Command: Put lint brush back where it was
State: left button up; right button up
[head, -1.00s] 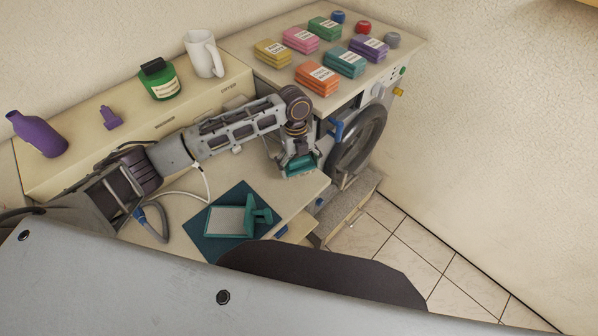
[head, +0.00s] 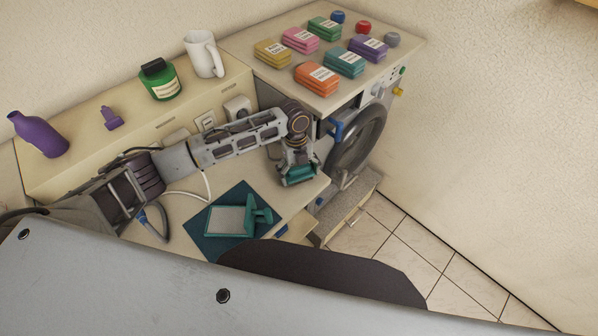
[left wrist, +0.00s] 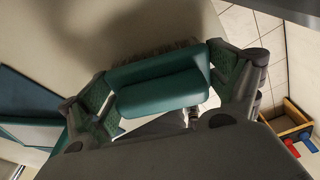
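The lint brush (head: 299,176) is teal; the left wrist view shows its smooth teal back (left wrist: 158,88) and brownish bristles along the far edge. My left gripper (head: 297,168) has its fingers on both ends of the brush and holds it at the right end of the worktop (head: 178,208). I cannot tell whether the bristles touch the worktop. A dark teal mat (head: 206,249) lies on the worktop left of the brush, with a teal dustpan-like piece (head: 229,221) with a pale plate on it. My right gripper is not in view.
A ledge (head: 75,165) behind holds a purple bottle (head: 38,134), a green jar (head: 160,81) and a white mug (head: 204,54). Right of the worktop stands a washing machine (head: 358,140) with several labelled packs on top. A dark chair back (head: 320,275) is in front.

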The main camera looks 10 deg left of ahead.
pick_arm(q)
jog(key=shift+o, duration=0.3)
jog(key=shift+r, duration=0.1)
jog(key=shift+w+a+r+b, duration=0.1)
jog(key=shift+w+r+b, duration=0.05)
jog(key=shift+r, duration=1.1)
jog(key=shift+w+a+r+b, duration=0.1)
jog(key=shift+w+r+b, duration=0.1)
jog(key=shift+r, duration=1.05)
jog(key=shift+w+a+r+b, duration=0.1)
jog(key=shift+r+b, duration=0.05)
jog(key=shift+r, duration=1.1)
jog(key=shift+s, duration=0.1)
